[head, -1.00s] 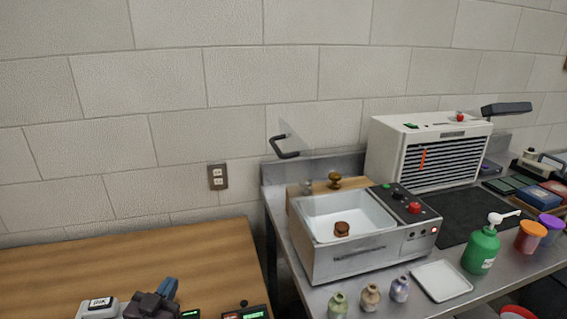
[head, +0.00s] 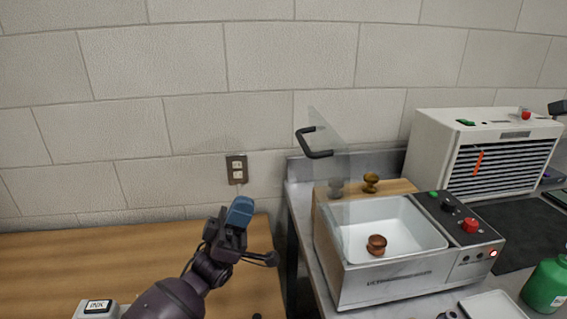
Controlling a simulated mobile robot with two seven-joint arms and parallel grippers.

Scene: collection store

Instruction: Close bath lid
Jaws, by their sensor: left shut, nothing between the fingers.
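The bath (head: 385,279) is a metal box with a white basin, standing on the steel bench at right. Its clear lid (head: 329,135) stands open, upright at the basin's left rear. A black bar handle (head: 312,146) sticks out from the lid to the left. A small copper-brown pot (head: 376,246) is inside the basin. My left gripper (head: 241,209) is shut and empty, with blue on its fingers. It is in the air over the wooden table, left of and lower in the picture than the handle, apart from it. My right gripper is out of view.
A brass-coloured pot (head: 371,183) stands on a wooden board behind the basin. A control panel (head: 459,218) with a red knob is on the bath's right. A white louvred unit (head: 432,150) stands behind right. A green bottle (head: 546,286) is at the right edge. The wooden table (head: 90,258) is largely clear.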

